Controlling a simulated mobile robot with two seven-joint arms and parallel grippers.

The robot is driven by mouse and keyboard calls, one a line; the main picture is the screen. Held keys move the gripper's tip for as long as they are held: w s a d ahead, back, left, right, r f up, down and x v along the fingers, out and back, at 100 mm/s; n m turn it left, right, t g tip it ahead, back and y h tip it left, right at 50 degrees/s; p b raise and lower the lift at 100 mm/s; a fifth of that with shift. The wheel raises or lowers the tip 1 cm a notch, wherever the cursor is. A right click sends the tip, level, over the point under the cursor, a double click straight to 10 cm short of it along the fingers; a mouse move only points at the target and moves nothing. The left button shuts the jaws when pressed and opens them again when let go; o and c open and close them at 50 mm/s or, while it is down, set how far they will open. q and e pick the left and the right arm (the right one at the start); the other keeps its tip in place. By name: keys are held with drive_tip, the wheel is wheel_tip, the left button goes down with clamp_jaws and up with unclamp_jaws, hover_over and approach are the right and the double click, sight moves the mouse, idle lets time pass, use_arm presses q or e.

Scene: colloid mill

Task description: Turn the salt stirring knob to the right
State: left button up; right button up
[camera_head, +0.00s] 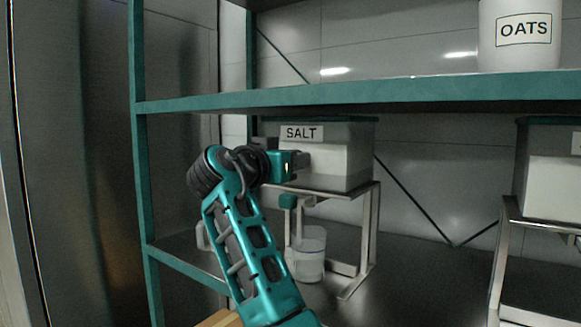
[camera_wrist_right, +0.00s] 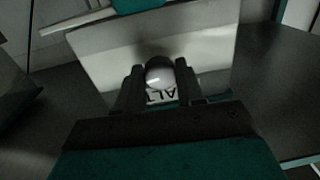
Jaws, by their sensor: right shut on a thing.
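The salt box (camera_head: 345,162) is a clear container with a teal lid and a SALT label, standing on a metal stand on the shelf. My right gripper (camera_head: 300,162) reaches to the left part of its front, just below the label. In the right wrist view the fingers (camera_wrist_right: 160,82) are shut on a round, shiny knob (camera_wrist_right: 160,75) in front of the box. Part of the SALT label shows upside down behind the knob. The fingers hide the knob's sides, and the arm hides it in the head view. My left gripper is not in view.
A clear jug (camera_head: 308,258) stands under the salt box, below a teal spout (camera_head: 288,201). The metal stand (camera_head: 368,230) has legs to the right. A teal shelf (camera_head: 360,92) runs above, bearing an OATS container (camera_head: 520,50). Another box (camera_head: 553,185) stands at right.

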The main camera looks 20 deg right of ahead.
drive_tip(key=shift+f+m+b, duration=0.25)
drive_tip(key=shift+m+b, duration=0.05)
drive_tip(key=shift+m, duration=0.4)
drive_tip(key=shift+a, duration=0.1)
drive_tip(key=o, duration=1)
drive_tip(key=shift+r, duration=0.2)
drive_tip(key=v, duration=1.3)
